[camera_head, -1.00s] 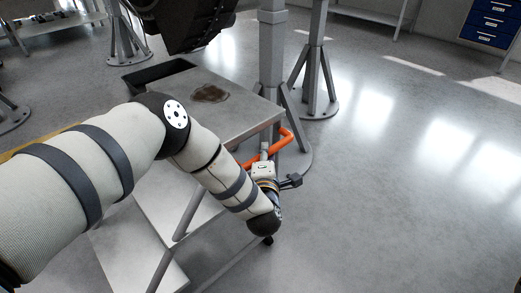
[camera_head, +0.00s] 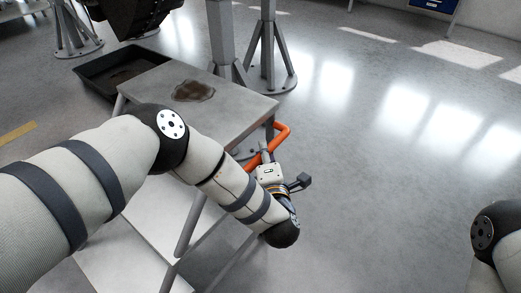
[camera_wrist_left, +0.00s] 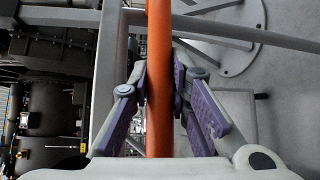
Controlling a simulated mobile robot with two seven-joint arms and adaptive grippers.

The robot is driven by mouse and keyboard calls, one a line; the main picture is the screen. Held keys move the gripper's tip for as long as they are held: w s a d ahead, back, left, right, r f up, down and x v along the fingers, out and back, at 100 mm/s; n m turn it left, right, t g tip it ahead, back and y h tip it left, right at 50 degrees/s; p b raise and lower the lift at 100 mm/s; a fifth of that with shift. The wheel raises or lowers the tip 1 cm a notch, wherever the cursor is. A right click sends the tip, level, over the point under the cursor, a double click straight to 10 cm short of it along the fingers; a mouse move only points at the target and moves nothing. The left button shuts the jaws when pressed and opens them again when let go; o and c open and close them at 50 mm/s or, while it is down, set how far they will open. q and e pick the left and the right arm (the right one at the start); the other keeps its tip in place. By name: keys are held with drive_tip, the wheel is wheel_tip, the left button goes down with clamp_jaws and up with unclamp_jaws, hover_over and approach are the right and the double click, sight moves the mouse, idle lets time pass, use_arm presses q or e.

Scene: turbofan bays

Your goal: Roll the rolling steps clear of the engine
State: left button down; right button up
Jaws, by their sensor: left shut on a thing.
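The rolling steps (camera_head: 230,96) stand in front of me in the head view, grey, with a dark brown stain on the top platform and lower treads beneath my left arm. An orange handle (camera_head: 284,132) sticks out from their right side. My left gripper (camera_head: 263,150) is at that handle. In the left wrist view the handle (camera_wrist_left: 159,50) runs upright between the purple-padded fingers of the left gripper (camera_wrist_left: 160,84), which are shut on it. The dark engine (camera_head: 135,14) hangs at the top left, beyond the steps. Part of my right arm shows at the right edge; its gripper is out of view.
A black drip tray (camera_head: 84,71) with dark liquid lies on the floor behind the steps. Grey stand columns (camera_head: 268,50) with round bases stand behind them. A blue drawer cabinet (camera_head: 436,4) is at the top right. The floor (camera_head: 390,150) on the right is open.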

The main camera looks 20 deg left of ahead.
use_arm(q)
drive_tip(key=c, duration=1.5)
unclamp_jaws()
drive_tip(key=v, duration=1.2)
